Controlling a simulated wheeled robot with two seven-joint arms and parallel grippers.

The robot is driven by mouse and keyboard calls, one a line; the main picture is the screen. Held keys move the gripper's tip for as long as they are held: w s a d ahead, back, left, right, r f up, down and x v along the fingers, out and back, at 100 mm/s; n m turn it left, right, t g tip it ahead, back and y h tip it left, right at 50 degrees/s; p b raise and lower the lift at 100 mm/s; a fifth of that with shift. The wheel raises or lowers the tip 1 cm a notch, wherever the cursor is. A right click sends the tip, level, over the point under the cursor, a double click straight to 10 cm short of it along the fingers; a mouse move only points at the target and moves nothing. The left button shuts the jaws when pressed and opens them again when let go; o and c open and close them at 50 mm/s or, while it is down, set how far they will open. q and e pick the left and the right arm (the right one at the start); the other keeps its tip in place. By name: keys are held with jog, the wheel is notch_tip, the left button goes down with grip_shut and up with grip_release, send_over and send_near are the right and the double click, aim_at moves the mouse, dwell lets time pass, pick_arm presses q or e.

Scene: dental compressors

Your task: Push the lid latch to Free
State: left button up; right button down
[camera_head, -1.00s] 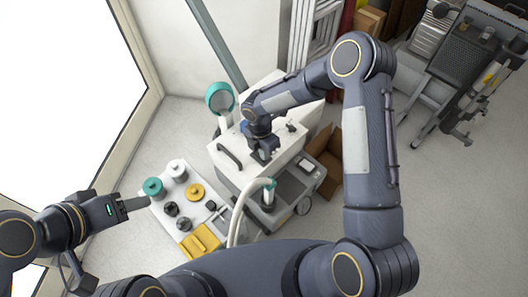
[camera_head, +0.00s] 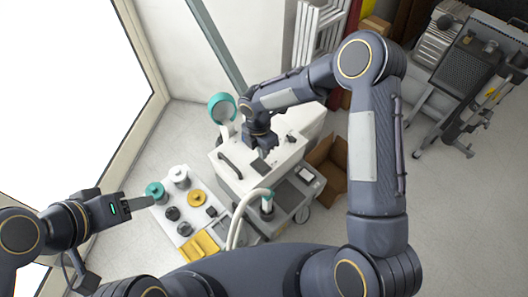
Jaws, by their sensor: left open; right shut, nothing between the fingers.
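The white compressor cabinet (camera_head: 240,180) stands in the middle of the head view, its lid facing up. A black bar handle (camera_head: 230,166) is on the lid's left part, and a small dark fitting (camera_head: 290,138) is near its far right edge. My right gripper (camera_head: 264,153) points down over the middle of the lid, shut and empty. A dark flat patch (camera_head: 260,166) shows just below its fingertips; I cannot tell whether they touch. I cannot make out the latch or its marking. My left gripper (camera_head: 141,203) is open and empty at the left, beside the tray table.
A white tray table (camera_head: 184,228) with teal, yellow and black round parts stands left of the cabinet. A pale hose (camera_head: 238,215) curves in front. An open cardboard box (camera_head: 330,160) lies to the right.

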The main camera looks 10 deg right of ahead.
notch_tip(320, 180, up, 8)
jog(key=s, duration=0.1)
jog(key=shift+d+r+p, duration=0.15)
jog(key=shift+d+p, duration=0.05)
jog(key=shift+p, duration=0.15)
jog(key=s+d+r+m+t+y+p, duration=0.1)
jog(key=s+d+r+m+p, duration=0.1)
jog(key=s+d+r+m, duration=0.3)
jog(key=s+d+r+m+t+p, duration=0.1)
jog(key=d+r+m, duration=0.15)
jog(key=r, duration=0.55)
jog(key=s+d+r+m+y+p, duration=0.1)
jog(key=s+d+r+m+p, duration=0.15)
jog(key=r+m, duration=0.3)
jog(key=s+d+r+m+t+y+p, duration=0.1)
jog(key=s+r+m+t+p, duration=0.1)
jog(key=s+r+m, duration=0.2)
jog(key=s+d+r+m+t+y+p, duration=0.1)
jog(key=s+r+m, duration=0.3)
jog(key=s+m, duration=0.5)
jog(key=shift+s+r+m+t+y+p, duration=0.2)
jog(key=shift+s+m+t+y+p, duration=0.1)
jog(key=shift+s+t+p, duration=0.5)
